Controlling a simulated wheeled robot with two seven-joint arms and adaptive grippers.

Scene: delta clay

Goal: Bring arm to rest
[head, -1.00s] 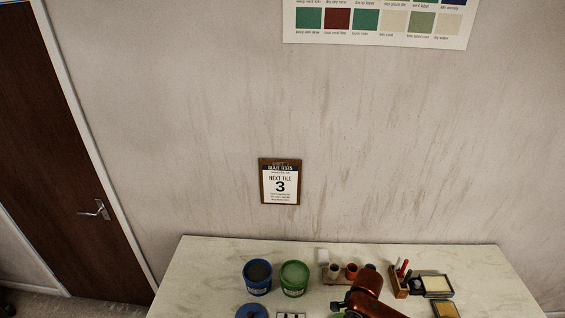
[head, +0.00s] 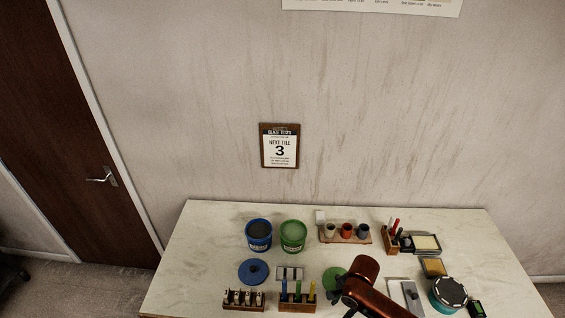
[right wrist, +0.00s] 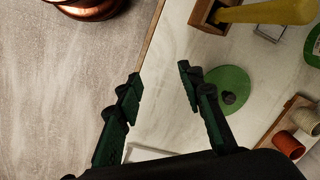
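My right arm, copper-coloured, reaches in from the bottom right of the head view over the table (head: 205,232). Its gripper (head: 345,293) is partly hidden there, beside a round green lid (head: 335,276). In the right wrist view, the two dark green fingers of my right gripper (right wrist: 160,77) stand wide apart with nothing between them. The green lid (right wrist: 229,90) lies beyond the right finger in that view. My left gripper is not in view.
A blue tub (head: 258,235), a green tub (head: 293,235), a cup rack (head: 345,238), a blue lid (head: 253,271), a holder with coloured handles (head: 298,304) and a teal container (head: 449,294) stand on the table. The table's left end is clear.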

